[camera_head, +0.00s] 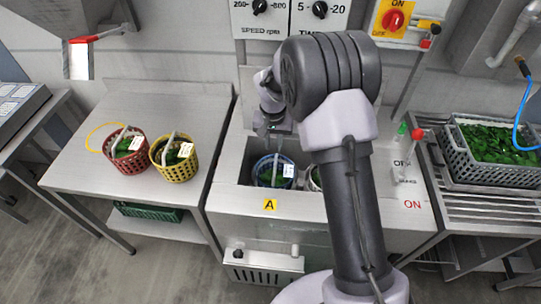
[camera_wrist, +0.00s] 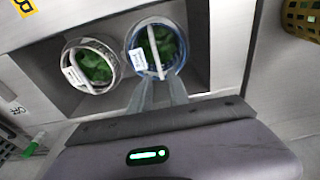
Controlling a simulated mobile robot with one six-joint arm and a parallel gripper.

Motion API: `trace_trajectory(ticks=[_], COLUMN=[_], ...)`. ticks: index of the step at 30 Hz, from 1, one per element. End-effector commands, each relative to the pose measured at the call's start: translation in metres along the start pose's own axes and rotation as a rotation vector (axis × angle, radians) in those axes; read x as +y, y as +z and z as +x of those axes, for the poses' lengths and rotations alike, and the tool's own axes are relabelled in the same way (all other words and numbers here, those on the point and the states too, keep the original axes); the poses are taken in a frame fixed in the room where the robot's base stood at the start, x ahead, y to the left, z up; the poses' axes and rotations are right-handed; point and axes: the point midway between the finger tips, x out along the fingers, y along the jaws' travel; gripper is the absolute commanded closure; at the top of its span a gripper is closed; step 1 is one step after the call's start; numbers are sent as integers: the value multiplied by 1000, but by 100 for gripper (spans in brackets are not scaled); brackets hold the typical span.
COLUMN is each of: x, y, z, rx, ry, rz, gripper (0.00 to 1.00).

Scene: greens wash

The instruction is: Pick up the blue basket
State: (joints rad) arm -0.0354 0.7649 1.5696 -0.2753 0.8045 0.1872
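The blue basket (camera_head: 262,183) stands in the sink-like well marked A, with greens inside, a white label and a raised handle. In the wrist view the blue basket (camera_wrist: 181,65) is at the upper middle, with its pale handle crossing over the greens. My gripper (camera_wrist: 163,82) points at the basket's near side. Its two fingers look apart, with the handle's near end between or just beyond their tips. In the head view my gripper (camera_head: 277,143) is above the basket. Contact with the handle cannot be made out.
A white basket (camera_wrist: 70,82) stands beside the blue one, partly hidden by my arm in the head view. A red basket (camera_head: 126,164) and a yellow basket (camera_head: 181,173) stand on the left table (camera_head: 90,180). A grey crate of greens (camera_head: 461,167) is at right.

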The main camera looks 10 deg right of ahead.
Motion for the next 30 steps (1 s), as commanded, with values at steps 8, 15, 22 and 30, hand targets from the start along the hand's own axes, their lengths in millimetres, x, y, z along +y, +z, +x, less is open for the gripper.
trace_trajectory(ticks=[8,15,22,30], x=[1,1,4,4], y=[3,2,5,3], z=[87,122,160,172], rx=[-5,-3,-4,-3], ry=[2,1,1,0], rz=[0,1,1,1], gripper=[78,78,78,78])
